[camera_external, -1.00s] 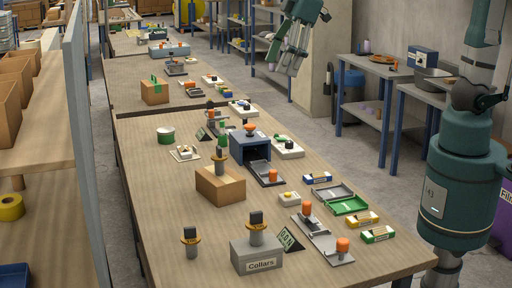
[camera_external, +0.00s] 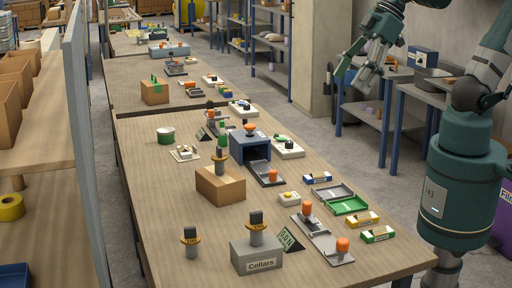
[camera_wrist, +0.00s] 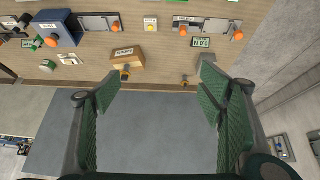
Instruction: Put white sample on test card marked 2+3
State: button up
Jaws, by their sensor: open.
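My gripper (camera_external: 362,76) is open and empty, raised in the air right of the table in the external view. Its two green fingers are spread wide in the wrist view (camera_wrist: 158,92). A pale card with a small white block (camera_external: 185,152) lies on the table's left side; it also shows in the wrist view (camera_wrist: 69,58). Small labelled boxes, blue (camera_external: 318,178), yellow (camera_external: 362,219) and green (camera_external: 378,234), lie near the right edge. I cannot read a 2+3 mark or tell which piece is the white sample.
The table (camera_external: 150,200) holds a blue open-fronted box (camera_external: 250,147), a cardboard box (camera_external: 220,187), a grey Collars box (camera_external: 257,257), a green tray (camera_external: 349,205) and plates with orange knobs (camera_external: 322,238). The front left of the table is mostly bare.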

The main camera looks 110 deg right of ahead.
jog(key=s+a+f, duration=0.2)
jog(key=s+f, duration=0.1)
jog(key=s, duration=0.2)
jog(key=shift+a+t, duration=0.3)
jog(key=shift+t, duration=0.1)
